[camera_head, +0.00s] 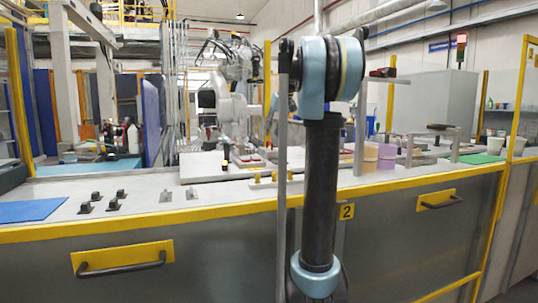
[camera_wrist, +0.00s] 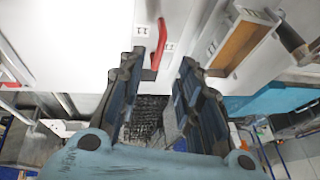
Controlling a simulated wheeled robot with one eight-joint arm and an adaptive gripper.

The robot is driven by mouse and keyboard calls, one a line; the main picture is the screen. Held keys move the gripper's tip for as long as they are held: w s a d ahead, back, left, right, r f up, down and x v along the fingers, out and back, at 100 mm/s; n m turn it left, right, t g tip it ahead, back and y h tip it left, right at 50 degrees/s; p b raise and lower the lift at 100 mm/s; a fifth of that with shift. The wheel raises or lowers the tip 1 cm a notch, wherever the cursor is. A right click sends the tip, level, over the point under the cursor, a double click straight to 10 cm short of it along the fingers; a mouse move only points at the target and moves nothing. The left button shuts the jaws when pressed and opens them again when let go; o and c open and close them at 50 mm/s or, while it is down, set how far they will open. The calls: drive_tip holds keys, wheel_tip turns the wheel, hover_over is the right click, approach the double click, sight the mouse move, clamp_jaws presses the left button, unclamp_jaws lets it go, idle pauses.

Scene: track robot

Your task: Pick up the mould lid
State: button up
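My gripper (camera_wrist: 162,66) shows in the wrist view with its two dark fingers spread apart. The gap between them is empty. A red handle (camera_wrist: 160,46) on a white panel (camera_wrist: 95,35) lies just beyond the fingertips, apart from them. I cannot tell for sure which thing is the mould lid. In the head view, pale flat plates (camera_head: 200,166) lie on the bench behind my arm, and my arm hides part of the bench. My gripper's fingers are not visible in the head view.
The white bench has a yellow front edge (camera_head: 130,225). Several small black blocks (camera_head: 113,204) and a blue mat (camera_head: 30,210) lie at left. Yellow and purple cylinders (camera_head: 387,155) stand right of my arm. The wrist view shows a wooden tray (camera_wrist: 240,47) at upper right.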

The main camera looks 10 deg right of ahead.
sight(269, 148)
drive_tip(key=shift+d+x, duration=0.2)
drive_tip(key=shift+x, duration=2.4)
drive_tip(key=shift+s+f, duration=0.1)
clamp_jaws()
